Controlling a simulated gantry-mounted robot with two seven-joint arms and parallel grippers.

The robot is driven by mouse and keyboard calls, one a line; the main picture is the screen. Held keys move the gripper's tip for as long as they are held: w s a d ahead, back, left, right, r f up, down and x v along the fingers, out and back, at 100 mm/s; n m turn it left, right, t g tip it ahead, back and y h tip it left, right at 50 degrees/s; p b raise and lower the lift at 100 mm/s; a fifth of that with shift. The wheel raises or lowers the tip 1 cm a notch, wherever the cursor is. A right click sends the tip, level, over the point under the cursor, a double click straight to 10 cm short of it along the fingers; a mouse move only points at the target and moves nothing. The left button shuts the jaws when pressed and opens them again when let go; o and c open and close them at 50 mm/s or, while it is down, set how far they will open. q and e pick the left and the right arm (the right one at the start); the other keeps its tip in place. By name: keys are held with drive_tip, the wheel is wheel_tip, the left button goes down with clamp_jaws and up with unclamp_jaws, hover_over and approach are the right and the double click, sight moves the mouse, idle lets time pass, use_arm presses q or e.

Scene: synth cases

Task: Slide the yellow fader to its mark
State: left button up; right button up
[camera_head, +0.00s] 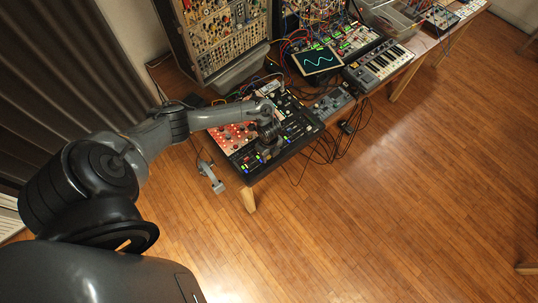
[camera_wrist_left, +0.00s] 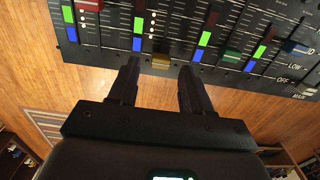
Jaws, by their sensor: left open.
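A black mixer panel (camera_head: 228,136) with a red section lies on the near end of the bench. In the left wrist view, the dull yellow fader cap (camera_wrist_left: 161,61) sits at the near edge of the panel. My left gripper (camera_wrist_left: 160,67) is open, with one finger to each side of the yellow cap; whether they touch it cannot be told. In the head view the left gripper (camera_head: 270,150) is over the panel and hides the cap. Green and blue marks (camera_wrist_left: 138,43) stand by several slots; which belongs to the yellow fader is unclear.
A small keyboard (camera_head: 380,65), a screen (camera_head: 317,60) and cables lie farther along the bench. The wooden floor (camera_head: 400,200) is open.

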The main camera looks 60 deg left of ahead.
sight(269, 157)
use_arm(q)
wheel_tip(269, 157, up, 9)
drive_tip(key=p, duration=0.1)
drive_tip(key=shift+r, duration=0.2)
idle(0.5)
